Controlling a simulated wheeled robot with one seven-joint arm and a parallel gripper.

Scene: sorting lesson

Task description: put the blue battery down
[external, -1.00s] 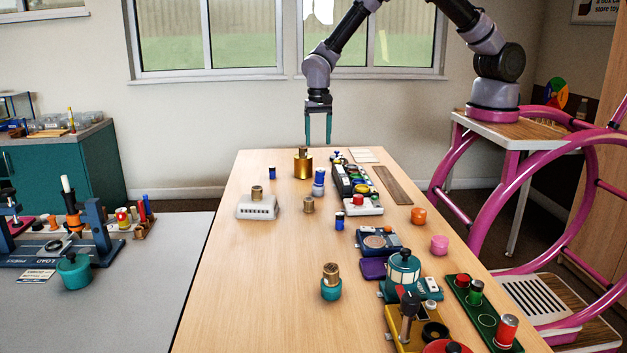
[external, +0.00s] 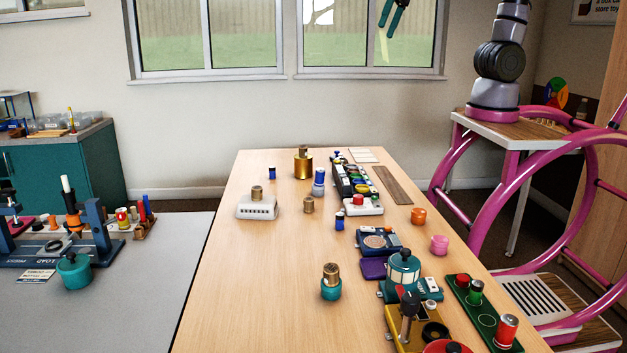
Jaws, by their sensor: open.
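My gripper (external: 388,30) is open at the top edge of the external view, high in front of the window and well above the table. Nothing shows between its fingers. A small dark blue cylinder, like a battery (external: 272,173), stands upright on the far left part of the wooden table. A second small blue cylinder (external: 340,222) stands near the table's middle. I cannot tell which of the two is the blue battery. Both are apart from my gripper.
The wooden table (external: 225,300) has free room along its left and front. A brass weight (external: 303,167), a blue-and-white bottle-like piece (external: 319,182), a white block (external: 257,209) and a teal pot with a brass top (external: 331,288) stand on it. Several devices line its right side.

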